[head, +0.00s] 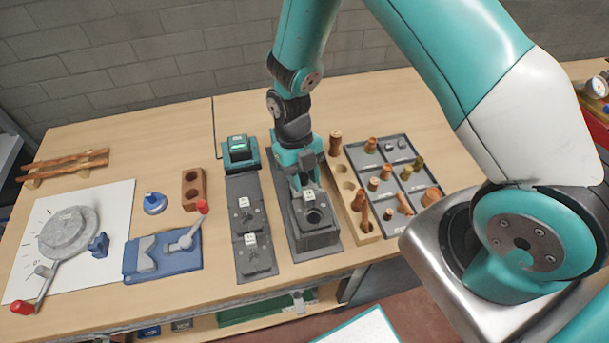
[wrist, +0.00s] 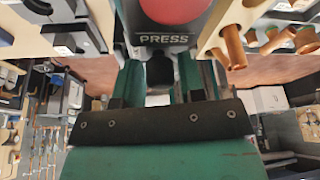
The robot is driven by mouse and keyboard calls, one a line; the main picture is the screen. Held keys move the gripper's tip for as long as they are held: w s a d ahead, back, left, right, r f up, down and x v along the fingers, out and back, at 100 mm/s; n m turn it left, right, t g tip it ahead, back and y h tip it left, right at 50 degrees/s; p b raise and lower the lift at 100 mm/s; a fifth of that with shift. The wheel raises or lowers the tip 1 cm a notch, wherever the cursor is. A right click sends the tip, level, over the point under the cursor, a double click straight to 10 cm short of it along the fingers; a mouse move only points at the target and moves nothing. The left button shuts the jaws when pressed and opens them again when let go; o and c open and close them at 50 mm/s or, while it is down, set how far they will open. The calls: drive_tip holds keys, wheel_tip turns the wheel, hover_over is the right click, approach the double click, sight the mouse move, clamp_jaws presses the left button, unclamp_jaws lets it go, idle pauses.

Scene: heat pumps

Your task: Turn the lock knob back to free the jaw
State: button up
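A blue vise (head: 163,258) lies on the bench left of centre, with a grey V-notched jaw block (head: 146,250). A grey lever (head: 186,239) with a red ball end (head: 202,207) sits at its right side and points up and right. I cannot tell which part is the lock knob or how tightly the jaw is held. My gripper (head: 308,184) is well to the right of the vise, low over a dark grey press station (head: 318,237). In the wrist view its fingers (wrist: 160,72) stand apart, below a red dome (wrist: 175,8) marked PRESS. Nothing is visibly gripped.
A round grey dial plate (head: 68,233) on a white sheet and a blue knob-like piece (head: 154,203) are on the left. Grey tagged blocks (head: 250,225) stand between the vise and my gripper. A wooden rack (head: 357,209) and a sorting tray (head: 398,160) are to the right.

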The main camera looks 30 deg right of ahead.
sight(303, 175)
drive_tip(key=shift+r+p, duration=2.6)
drive_tip(key=shift+r, duration=0.95)
drive_tip(key=shift+a+r+m+b, duration=0.1)
drive_tip(key=shift+m+b, duration=0.25)
drive_tip(key=shift+m, duration=0.05)
drive_tip(key=s+a+r+m+t+y+b, duration=0.2)
drive_tip(key=s+r+m+b, duration=0.4)
drive_tip(key=m, duration=0.8)
drive_tip(key=s+a+r+m+t+y+b, duration=0.2)
drive_tip(key=s+r+m+b, duration=0.4)
drive_tip(key=m, duration=0.8)
drive_tip(key=s+b, duration=0.2)
drive_tip(key=s, duration=0.1)
drive_tip(key=shift+r+m, duration=0.3)
drive_tip(key=shift+m, duration=0.1)
